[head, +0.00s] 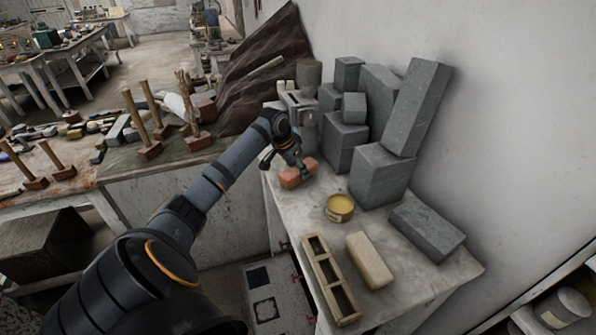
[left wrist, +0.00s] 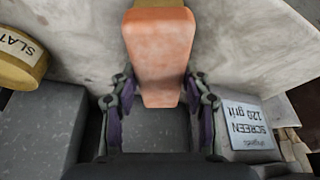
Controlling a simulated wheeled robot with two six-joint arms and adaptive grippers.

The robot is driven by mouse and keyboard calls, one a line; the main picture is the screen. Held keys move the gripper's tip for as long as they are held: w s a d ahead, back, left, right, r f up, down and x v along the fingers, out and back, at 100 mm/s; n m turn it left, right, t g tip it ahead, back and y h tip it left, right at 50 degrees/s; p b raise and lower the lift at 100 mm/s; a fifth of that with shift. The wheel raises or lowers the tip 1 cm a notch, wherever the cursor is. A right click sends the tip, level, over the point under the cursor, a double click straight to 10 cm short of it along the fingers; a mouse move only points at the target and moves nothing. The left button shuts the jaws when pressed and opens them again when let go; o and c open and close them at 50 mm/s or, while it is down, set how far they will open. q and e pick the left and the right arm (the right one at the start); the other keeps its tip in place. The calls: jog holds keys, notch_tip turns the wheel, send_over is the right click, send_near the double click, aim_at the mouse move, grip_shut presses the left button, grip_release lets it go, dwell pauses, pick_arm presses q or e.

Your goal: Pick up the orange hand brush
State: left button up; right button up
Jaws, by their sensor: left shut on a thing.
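The orange hand brush (head: 296,177) is on or just above the pale worktop, near its left edge in the head view. My left gripper (head: 288,160) comes down over it from the left. In the left wrist view the brush (left wrist: 160,50) lies between the two fingers of the left gripper (left wrist: 159,92), which is shut on it. A pale tan part shows at its far end. I cannot tell whether the brush touches the worktop. My right gripper is not in view.
A round yellow tin (head: 340,208) stands right of the brush. Grey stone blocks (head: 380,172) crowd the wall side. A wooden tray (head: 330,280) and a tan block (head: 369,260) lie nearer. Mallets (head: 148,148) stand on the left bench.

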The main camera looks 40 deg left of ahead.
pick_arm(q)
jog(key=shift+r+b, duration=0.3)
jog(key=shift+r, duration=0.05)
jog(key=s+r+b, duration=0.1)
jog(key=r, duration=0.1)
jog(key=s+d+r+b, duration=0.1)
jog(key=r, duration=0.1)
jog(key=s+r+b, duration=0.1)
jog(key=s+r, duration=0.1)
jog(key=r, duration=0.1)
jog(key=shift+s+d+b, duration=0.1)
jog(key=shift+d+b, duration=0.1)
jog(key=shift+b, duration=0.15)
jog(key=s+d+r+b, duration=0.4)
jog(key=s+b, duration=0.4)
jog(key=b, duration=0.3)
jog(key=shift+s+r, duration=0.35)
jog(key=shift+r, duration=0.15)
